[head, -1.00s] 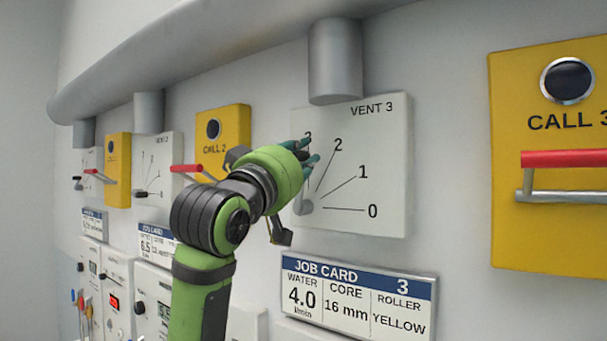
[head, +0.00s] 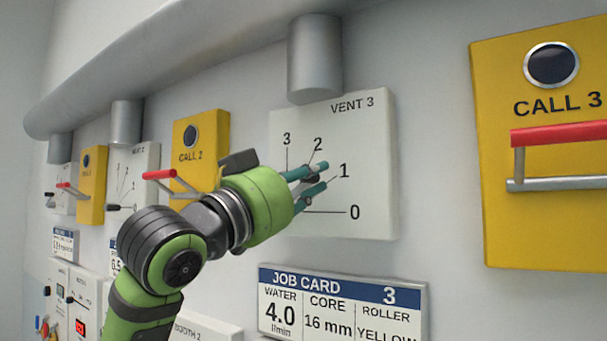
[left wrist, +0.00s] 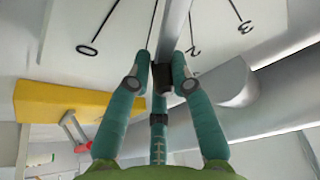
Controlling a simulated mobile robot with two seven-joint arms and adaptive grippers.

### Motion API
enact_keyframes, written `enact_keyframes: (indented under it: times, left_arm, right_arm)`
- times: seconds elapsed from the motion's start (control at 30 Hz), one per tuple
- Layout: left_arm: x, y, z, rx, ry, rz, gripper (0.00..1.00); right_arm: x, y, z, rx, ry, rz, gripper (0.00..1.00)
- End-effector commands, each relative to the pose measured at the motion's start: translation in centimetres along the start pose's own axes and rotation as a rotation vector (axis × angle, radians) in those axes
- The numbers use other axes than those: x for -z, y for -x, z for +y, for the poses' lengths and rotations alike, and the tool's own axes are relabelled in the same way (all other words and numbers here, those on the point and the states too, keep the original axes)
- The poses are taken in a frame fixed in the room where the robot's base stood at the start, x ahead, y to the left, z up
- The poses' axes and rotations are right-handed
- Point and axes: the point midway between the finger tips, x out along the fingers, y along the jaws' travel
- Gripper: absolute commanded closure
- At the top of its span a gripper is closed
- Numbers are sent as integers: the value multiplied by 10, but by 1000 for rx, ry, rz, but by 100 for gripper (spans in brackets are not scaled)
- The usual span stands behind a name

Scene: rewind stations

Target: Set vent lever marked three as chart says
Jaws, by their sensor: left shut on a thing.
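The VENT 3 panel (head: 366,205) is a white plate with lines marked 0 to 3, in the middle of the head view. My left gripper (head: 312,177) is in front of it, shut on the vent lever (left wrist: 173,30). In the left wrist view the lever is a grey bar with a dark grip between the teal fingers (left wrist: 160,82). It points between the 1 and 2 marks, as far as the views show. My gripper hides the lever's pivot in the head view. No chart for vent settings is seen. My right gripper is out of view.
JOB CARD 3 (head: 341,305) below reads water 4.0 l/min, core 16 mm, roller yellow. The yellow CALL 3 box (head: 540,225) with a red-topped handle (head: 560,134) juts out at right. A grey pipe (head: 315,55) runs above. CALL 2 (head: 207,128) is at left.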

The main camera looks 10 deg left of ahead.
Motion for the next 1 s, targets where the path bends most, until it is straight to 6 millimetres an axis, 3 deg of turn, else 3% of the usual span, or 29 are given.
enact_keyframes:
  times: [0.17,0.67,0.7,0.73,1.0]
  left_arm:
    - [-6,1,4,-21,-42,-8,100]
    - [-5,1,5,-27,-60,-4,100]
    - [-5,1,5,-27,-60,-4,74]
    - [-5,1,5,-27,-59,-3,62]
    - [-4,1,5,-26,-61,0,59]
  right_arm:
    - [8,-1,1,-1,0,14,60]
    - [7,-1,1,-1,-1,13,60]
    - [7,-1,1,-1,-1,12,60]
    - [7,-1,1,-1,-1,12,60]
    - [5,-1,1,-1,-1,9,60]
